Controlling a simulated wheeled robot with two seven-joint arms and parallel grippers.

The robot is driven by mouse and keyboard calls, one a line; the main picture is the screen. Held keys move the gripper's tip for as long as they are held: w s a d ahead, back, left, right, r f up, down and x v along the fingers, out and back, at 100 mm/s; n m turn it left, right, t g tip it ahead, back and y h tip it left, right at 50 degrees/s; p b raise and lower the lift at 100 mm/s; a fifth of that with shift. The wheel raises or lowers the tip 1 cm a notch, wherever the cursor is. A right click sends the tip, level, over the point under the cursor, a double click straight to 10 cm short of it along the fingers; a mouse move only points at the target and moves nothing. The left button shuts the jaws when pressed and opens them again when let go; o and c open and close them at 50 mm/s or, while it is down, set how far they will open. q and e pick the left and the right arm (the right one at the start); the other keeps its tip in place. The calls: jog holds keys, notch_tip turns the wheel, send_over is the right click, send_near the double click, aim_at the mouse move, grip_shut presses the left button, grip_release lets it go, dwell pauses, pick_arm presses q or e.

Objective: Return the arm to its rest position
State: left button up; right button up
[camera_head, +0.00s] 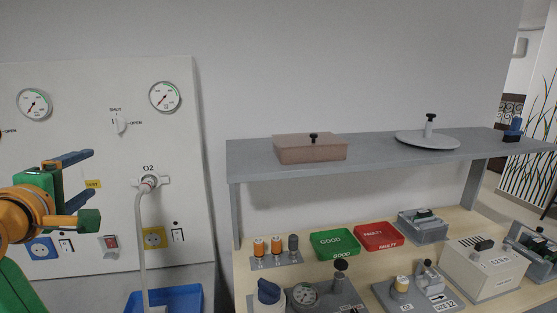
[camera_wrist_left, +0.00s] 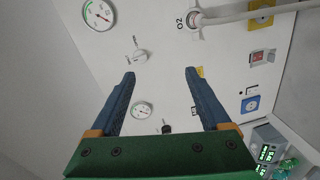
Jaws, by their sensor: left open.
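My left gripper (camera_head: 90,163) is at the left of the head view, in front of the white wall panel (camera_head: 105,90). Its two blue fingers point to the right. In the left wrist view the gripper (camera_wrist_left: 160,73) is open, with nothing between its fingers and the panel behind them. The orange and green parts of my left arm come in from the left edge and hide part of the panel. My right gripper is not in view.
An O2 outlet (camera_head: 150,182) with a hanging hose (camera_head: 141,240) is right of the gripper. A blue bin (camera_head: 183,300) stands below. A bench with a grey shelf (camera_head: 380,151), trays and devices fills the right. The space before the upper panel is clear.

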pick_arm(q)
jog(key=s+d+f+m+g+h, duration=0.15)
jog(key=d+f+m, duration=0.25)
jog(key=f, duration=0.6)
jog(key=s+d+f+m+g+h, duration=0.1)
jog(key=d+f+m+g, duration=0.3)
jog(key=f, duration=0.7)
jog(key=s+d+f+m+g+h, duration=0.15)
jog(key=d+f+m, duration=0.3)
jog(key=f, duration=0.55)
jog(key=s+d+f+m+g+h, duration=0.1)
jog(key=s+d+f+m+g, duration=0.3)
jog(key=s+f, duration=0.4)
jog(key=s+d+f+m+g, duration=0.2)
jog(key=s+d+f+m, duration=0.4)
jog(key=s, duration=0.5)
notch_tip(320, 180, down, 17)
jog(key=s+a, duration=0.1)
jog(key=s, duration=0.2)
jog(key=s+a+f+g, duration=0.2)
jog(key=s+f, duration=0.7)
jog(key=s, duration=0.1)
jog(key=shift+s+a+n, duration=0.15)
jog(key=shift+s+n, duration=0.2)
jog(key=shift+s, duration=0.05)
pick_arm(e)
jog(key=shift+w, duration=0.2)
